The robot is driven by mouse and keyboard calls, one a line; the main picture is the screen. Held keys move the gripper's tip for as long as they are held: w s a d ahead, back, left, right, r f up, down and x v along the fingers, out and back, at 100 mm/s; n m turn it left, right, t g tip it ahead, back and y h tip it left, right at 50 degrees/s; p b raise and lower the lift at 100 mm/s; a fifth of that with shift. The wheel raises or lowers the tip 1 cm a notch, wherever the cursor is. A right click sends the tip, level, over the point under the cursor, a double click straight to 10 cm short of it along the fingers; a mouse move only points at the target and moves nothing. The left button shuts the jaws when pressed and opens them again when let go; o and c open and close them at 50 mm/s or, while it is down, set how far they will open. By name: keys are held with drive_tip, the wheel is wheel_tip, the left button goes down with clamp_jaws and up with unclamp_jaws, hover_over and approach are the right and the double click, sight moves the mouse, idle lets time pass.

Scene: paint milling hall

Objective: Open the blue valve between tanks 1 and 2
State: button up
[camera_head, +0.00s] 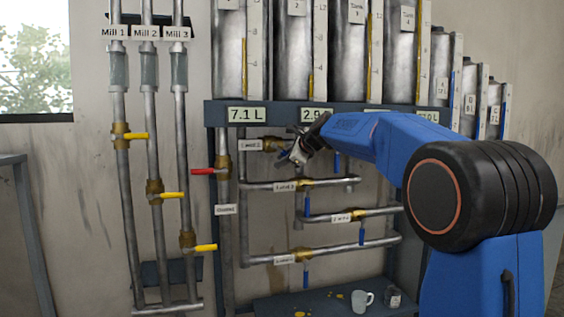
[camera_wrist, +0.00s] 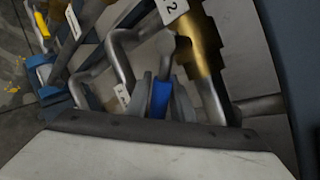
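The brass valve (camera_head: 273,144) sits on the top short pipe beside a small white label (camera_head: 251,145), which seems to read "1 and 2". My gripper (camera_head: 299,153) is at this valve's right end and hides its handle in the head view. In the wrist view, the blue handle (camera_wrist: 161,98) lies between the two grey fingers of my gripper (camera_wrist: 162,96). The fingers sit close against both its sides, with no clear gap. The brass body (camera_wrist: 204,45) and a label ending in "2" (camera_wrist: 172,8) are just beyond.
Lower pipes carry other blue handles (camera_head: 307,205). A red handle (camera_head: 203,171) and several yellow handles (camera_head: 205,247) are to the left. Tanks (camera_head: 295,55) stand above a dark blue beam with level displays (camera_head: 246,114). A mug (camera_head: 361,300) stands on the low shelf.

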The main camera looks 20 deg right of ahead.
drive_tip(key=shift+o, duration=0.9)
drive_tip(key=v, duration=1.7)
drive_tip(key=shift+s, duration=0.2)
drive_tip(key=shift+r, duration=0.1)
drive_tip(key=shift+c, duration=0.7)
